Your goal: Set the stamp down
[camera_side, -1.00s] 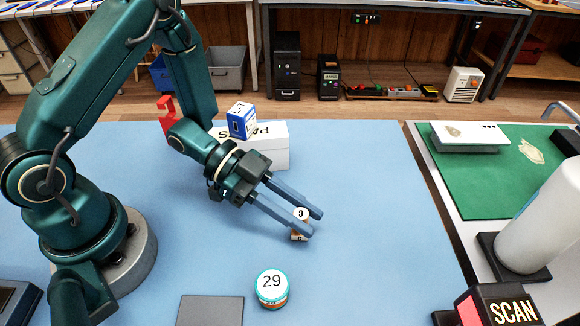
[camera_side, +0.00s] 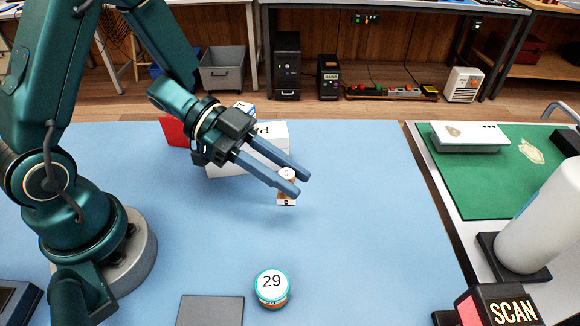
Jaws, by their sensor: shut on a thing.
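The stamp (camera_side: 287,189) is a small upright piece with a round white top marked 3 and a white band at its foot. My gripper (camera_side: 292,181) is shut on the stamp, with one blue-grey finger on each side of it. The stamp is over the blue table mat (camera_side: 370,220), in front of the white box. I cannot tell whether its foot touches the mat or hangs a little above it. The fingers hide part of its body.
A round tin (camera_side: 272,288) marked 29 and a grey flat pad (camera_side: 211,310) lie at the front. A white box (camera_side: 270,140) stands behind my gripper. A green mat (camera_side: 480,180), white bottle (camera_side: 540,230) and SCAN sign (camera_side: 505,305) are at right. The mat's right half is clear.

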